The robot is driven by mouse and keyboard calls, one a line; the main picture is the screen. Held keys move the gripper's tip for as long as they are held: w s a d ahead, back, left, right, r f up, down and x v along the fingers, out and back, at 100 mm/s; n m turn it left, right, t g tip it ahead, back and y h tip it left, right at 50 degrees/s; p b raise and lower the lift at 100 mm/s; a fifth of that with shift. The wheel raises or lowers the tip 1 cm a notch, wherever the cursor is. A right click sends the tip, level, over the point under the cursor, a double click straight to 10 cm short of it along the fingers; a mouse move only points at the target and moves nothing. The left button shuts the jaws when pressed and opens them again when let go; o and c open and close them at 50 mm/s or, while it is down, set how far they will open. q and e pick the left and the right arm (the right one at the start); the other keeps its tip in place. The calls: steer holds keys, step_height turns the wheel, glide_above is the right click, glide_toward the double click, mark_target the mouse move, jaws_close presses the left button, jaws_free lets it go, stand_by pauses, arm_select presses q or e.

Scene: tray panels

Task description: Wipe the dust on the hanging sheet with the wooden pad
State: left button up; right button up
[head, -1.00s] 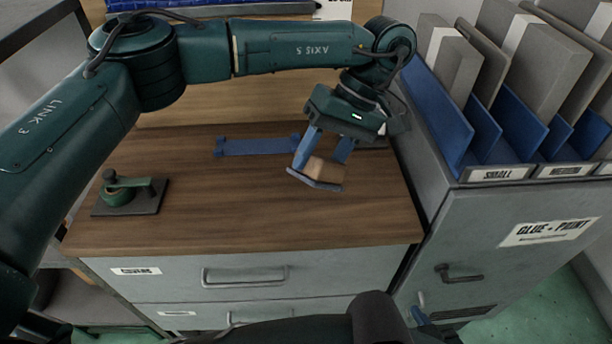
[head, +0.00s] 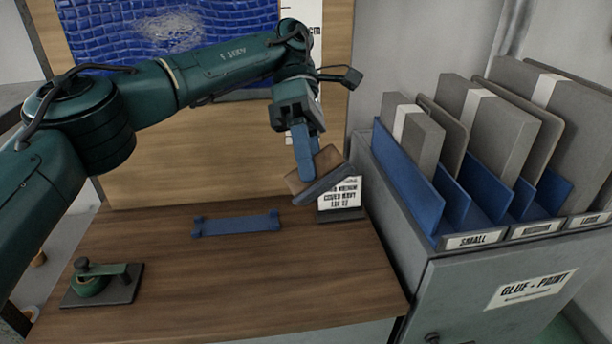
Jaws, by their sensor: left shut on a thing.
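The hanging sheet (head: 110,45) is blue with a scale-like pattern and hangs on the upright wooden board at the top left. A pale patch of dust (head: 172,30) shows on it. My left gripper (head: 309,172) is shut on the wooden pad (head: 328,160), a brown block with a dark flat face. It holds the pad tilted in the air, below and right of the sheet and apart from it. The pad partly covers a white label card behind it. My arm crosses in front of the sheet's lower edge. My right gripper is out of view.
A blue strip-shaped holder (head: 237,225) lies on the wooden worktop (head: 240,280). A green tool on a dark plate (head: 101,285) is at the front left. A grey cabinet (head: 470,285) with blue dividers and grey boxes stands on the right. The worktop's middle is clear.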

mark_target(319, 152)
arm_select(q)
steer(key=r+n+h, duration=0.3)
steer(key=shift+w+d+r+t, duration=0.15)
steer(key=shift+w+d+t, duration=0.05)
steer(key=shift+t, duration=0.2)
steer(key=shift+w+r+n+t+h, duration=0.15)
steer(key=shift+r+n+t+h, duration=0.15)
steer(key=shift+r+n+h, duration=0.55)
steer(key=w+a+r+n+t+h+p, duration=0.1)
steer(key=w+a+r+n+t+h, duration=0.35)
steer(key=a+r+n+t, duration=0.75)
steer(key=a+f+n+t+y, duration=0.3)
steer(key=a+n+t+y, duration=0.8)
steer(key=a, duration=0.8)
steer(key=shift+n+g, duration=0.4)
steer(key=shift+n, duration=0.15)
steer(key=w, duration=0.2)
steer(key=w+a, duration=0.1)
steer(key=w, duration=0.2)
steer(key=shift+w+a+r+p, duration=0.2)
steer(key=shift+w+a+p, duration=0.1)
steer(key=shift+a+p, duration=0.1)
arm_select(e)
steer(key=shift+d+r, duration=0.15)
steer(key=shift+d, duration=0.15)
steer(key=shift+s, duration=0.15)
